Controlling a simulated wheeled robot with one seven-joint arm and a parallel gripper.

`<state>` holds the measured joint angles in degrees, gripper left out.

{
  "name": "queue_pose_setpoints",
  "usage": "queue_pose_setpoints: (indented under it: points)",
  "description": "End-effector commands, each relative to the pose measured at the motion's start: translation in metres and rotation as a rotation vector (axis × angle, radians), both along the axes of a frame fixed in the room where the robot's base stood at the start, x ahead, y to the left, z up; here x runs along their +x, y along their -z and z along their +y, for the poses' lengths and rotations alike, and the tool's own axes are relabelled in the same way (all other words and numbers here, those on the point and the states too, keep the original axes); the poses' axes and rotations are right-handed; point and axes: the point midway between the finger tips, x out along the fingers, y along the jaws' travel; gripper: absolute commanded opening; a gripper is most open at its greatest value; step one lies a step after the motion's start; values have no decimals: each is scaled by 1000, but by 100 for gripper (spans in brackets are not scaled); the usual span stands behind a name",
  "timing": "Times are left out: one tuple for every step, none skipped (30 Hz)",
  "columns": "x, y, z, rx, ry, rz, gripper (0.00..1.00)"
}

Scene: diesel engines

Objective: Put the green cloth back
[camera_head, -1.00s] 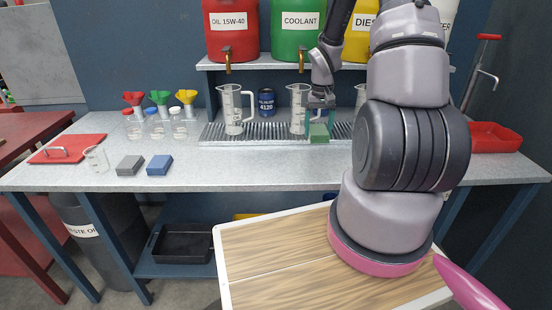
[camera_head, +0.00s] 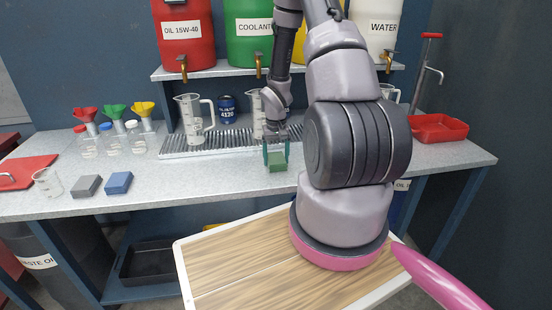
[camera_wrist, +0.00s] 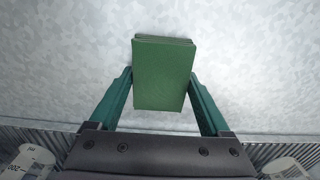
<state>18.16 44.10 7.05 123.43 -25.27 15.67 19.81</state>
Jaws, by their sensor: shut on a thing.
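The green cloth (camera_head: 277,163) is a small folded block, held over the grey bench top (camera_head: 225,172) in front of the drain grate. My gripper (camera_head: 277,153) is shut on it, with green fingers on either side. In the wrist view the cloth (camera_wrist: 163,75) sits between the fingertips, with plain bench surface behind it. I cannot tell whether it touches the bench or hangs just above it. A grey folded cloth (camera_head: 87,185) and a blue one (camera_head: 118,183) lie side by side on the bench to the left.
Measuring jugs (camera_head: 190,118) stand on the drain grate (camera_head: 225,140), beside a blue can (camera_head: 227,108). Bottles with funnels (camera_head: 115,140) and a beaker (camera_head: 47,182) stand at left. A red tray (camera_head: 438,128) is at right. The bench between the blue cloth and my gripper is clear.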

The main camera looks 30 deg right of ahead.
Motion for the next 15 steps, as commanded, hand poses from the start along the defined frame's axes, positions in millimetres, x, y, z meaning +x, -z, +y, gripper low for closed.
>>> queue_pose_setpoints:
  points:
    - [0,0,0,0,0,0,0]
    - [0,0,0,0,0,0,0]
    - [0,1,0,0,0,1,0]
    - [0,2,0,0,0,1,0]
    - [0,3,0,1,0,2,0]
    - [0,3,0,0,0,1,93]
    - [0,3,0,0,0,1,100]
    - [0,3,0,0,0,1,100]
    - [0,3,0,0,0,1,100]
    - [0,3,0,0,0,1,100]
    - [0,3,0,0,0,1,100]
    - [0,3,0,0,0,1,100]
    - [0,3,0,0,0,1,100]
    - [0,2,0,0,0,1,100]
    - [0,1,0,0,0,0,100]
